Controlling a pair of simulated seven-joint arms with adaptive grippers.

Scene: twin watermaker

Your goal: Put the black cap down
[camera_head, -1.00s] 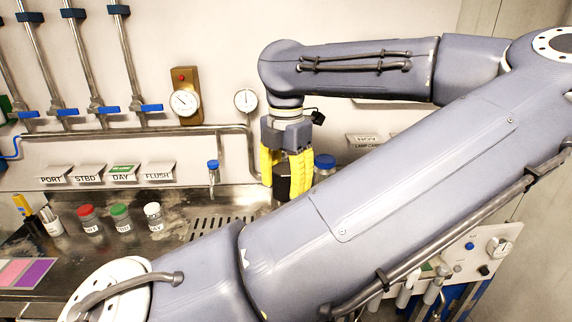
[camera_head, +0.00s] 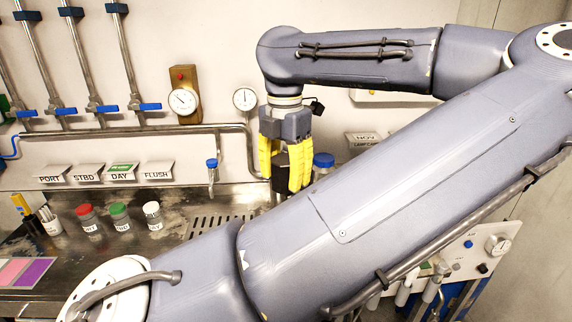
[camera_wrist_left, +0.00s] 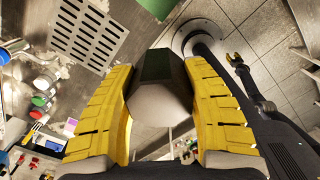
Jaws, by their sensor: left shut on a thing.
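My left gripper (camera_head: 286,180) points down at the back of the steel counter, its yellow fingers shut on the black cap (camera_head: 282,158). In the left wrist view, the cap (camera_wrist_left: 160,85) is a dark, faceted piece with a grey end, between the two yellow fingers (camera_wrist_left: 165,125). In the head view the fingers hide most of it. Whether it touches anything beneath it I cannot tell.
A blue-lidded container (camera_head: 323,161) stands just right of the gripper. A drain grate (camera_head: 205,222) lies to its left. Bottles with red (camera_head: 85,210), green (camera_head: 118,209) and white lids (camera_head: 152,207) stand further left. A pipe (camera_head: 252,150) and gauges (camera_head: 245,99) are on the wall behind.

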